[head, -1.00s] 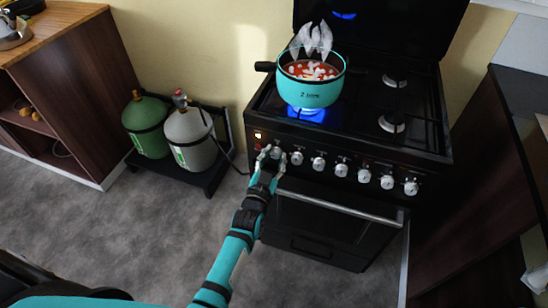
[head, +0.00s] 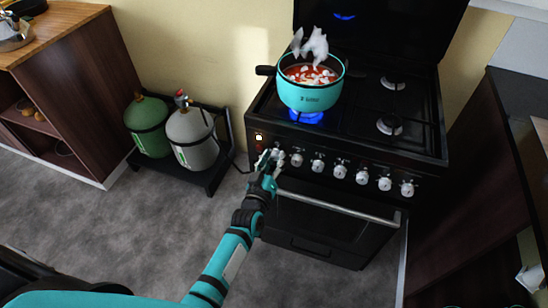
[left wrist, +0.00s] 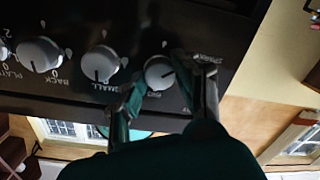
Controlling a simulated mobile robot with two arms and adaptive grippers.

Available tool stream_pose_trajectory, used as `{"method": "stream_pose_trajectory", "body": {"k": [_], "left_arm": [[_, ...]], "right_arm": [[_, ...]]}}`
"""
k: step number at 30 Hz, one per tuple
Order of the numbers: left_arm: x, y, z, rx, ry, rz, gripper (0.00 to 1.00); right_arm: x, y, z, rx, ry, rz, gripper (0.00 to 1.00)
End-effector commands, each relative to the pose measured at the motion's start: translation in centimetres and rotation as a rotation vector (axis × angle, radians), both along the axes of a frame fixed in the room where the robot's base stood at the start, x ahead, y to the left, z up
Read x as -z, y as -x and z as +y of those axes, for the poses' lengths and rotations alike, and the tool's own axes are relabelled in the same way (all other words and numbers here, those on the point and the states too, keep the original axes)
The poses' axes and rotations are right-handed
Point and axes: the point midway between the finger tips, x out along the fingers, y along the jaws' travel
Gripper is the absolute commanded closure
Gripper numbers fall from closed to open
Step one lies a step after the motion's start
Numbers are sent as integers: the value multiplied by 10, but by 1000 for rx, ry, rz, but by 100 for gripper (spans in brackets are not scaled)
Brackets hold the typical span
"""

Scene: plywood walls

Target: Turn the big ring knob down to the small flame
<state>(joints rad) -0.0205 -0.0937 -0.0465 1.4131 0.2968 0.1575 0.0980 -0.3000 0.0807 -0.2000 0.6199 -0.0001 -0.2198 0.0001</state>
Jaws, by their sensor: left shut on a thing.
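The big ring knob (left wrist: 160,72) is the pale round knob nearest my fingers in the left wrist view, with "BIG" printed beside it and a dark pointer line on its face. My left gripper (head: 268,157) is at the left end of the stove's knob row; in the left wrist view its fingers (left wrist: 168,92) are shut on this knob, one on each side. A blue flame (head: 307,117) burns under the turquoise pot (head: 310,97); the pot partly hides it. My right gripper is out of view.
The small ring knob (left wrist: 100,64) sits close beside the held one, with more knobs along the black stove (head: 347,150). White steam (head: 312,45) rises above the pot. The oven handle (head: 340,207) juts out below. Gas bottles (head: 190,135) stand left; grey floor is clear.

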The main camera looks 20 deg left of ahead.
Motion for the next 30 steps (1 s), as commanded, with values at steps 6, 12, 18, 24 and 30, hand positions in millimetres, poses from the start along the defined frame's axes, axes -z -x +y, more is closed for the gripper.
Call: {"method": "stream_pose_trajectory", "body": {"k": [6,12,18,24,30], "left_arm": [[-1,0,1,0,207,6,100],[0,0,1,0,396,13,100],[1,0,2,-1,577,18,100],[1,0,2,-1,725,22,100],[1,0,2,-2,829,27,100]], "right_arm": [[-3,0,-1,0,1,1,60],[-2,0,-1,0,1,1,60],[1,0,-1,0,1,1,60],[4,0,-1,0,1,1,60],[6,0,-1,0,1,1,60]]}}
